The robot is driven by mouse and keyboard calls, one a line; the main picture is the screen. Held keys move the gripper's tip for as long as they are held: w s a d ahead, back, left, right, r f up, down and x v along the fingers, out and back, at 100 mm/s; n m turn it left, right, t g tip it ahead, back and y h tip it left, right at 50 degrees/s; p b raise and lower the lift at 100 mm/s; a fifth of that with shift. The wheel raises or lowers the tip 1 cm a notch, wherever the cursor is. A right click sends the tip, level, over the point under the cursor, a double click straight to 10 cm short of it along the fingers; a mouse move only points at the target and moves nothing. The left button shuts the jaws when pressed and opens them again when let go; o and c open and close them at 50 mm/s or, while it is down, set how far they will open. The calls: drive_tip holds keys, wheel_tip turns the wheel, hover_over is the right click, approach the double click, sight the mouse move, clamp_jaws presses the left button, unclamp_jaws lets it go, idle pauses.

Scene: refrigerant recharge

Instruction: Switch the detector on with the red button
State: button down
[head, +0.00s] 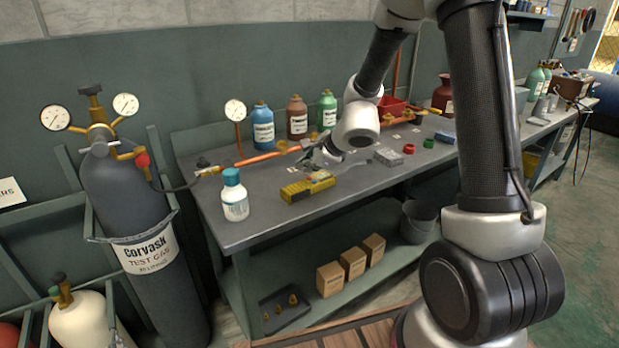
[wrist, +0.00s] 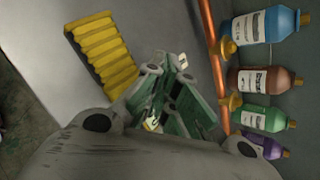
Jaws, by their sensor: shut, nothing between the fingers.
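A yellow ribbed device (head: 307,187), which looks like the detector, lies on the grey bench top. It also shows in the wrist view (wrist: 103,50), at the upper left of the fingers. I cannot make out a red button on it in either view. My gripper (head: 312,163) is just behind the yellow device in the head view, low over the bench. In the wrist view my gripper (wrist: 178,75) has its fingers together, with nothing held, and is apart from the device. Whether the fingertips touch the bench is unclear.
A copper pipe (wrist: 214,65) runs beside the gripper, with blue (head: 263,125), brown and green bottles behind it. A white bottle with a teal cap (head: 234,197) stands at the bench's left. A grey box (head: 388,157) and red and green rings lie to the right.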

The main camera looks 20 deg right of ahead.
sight(306, 181)
wheel_tip(306, 181, up, 6)
idle(0.5)
drive_tip(key=s+n, duration=0.1)
drive_tip(key=s+f+n+g, duration=0.1)
drive_tip(key=n, duration=0.1)
drive_tip(key=s+a+n+y, duration=0.1)
drive_tip(key=shift+s+f+g, duration=0.35)
drive_tip(key=shift+s+g, duration=0.05)
drive_tip(key=s+d+r+n+h, duration=0.2)
drive_tip(key=s+d+r+n, duration=0.2)
drive_tip(key=s, duration=0.6)
drive_tip(key=s+d+r+n+g+h, duration=0.1)
drive_tip(key=s+d+r+n, duration=0.4)
drive_tip(key=s+d+n, duration=0.2)
drive_tip(key=s+d+r+n+h, duration=0.2)
drive_tip(key=s+d+r+n, duration=0.2)
drive_tip(key=s, duration=0.8)
drive_tip(key=shift+s+d+r+n+g+h, duration=0.3)
drive_tip(key=shift+s+d+n+g, duration=0.1)
drive_tip(key=shift+d+n, duration=0.55)
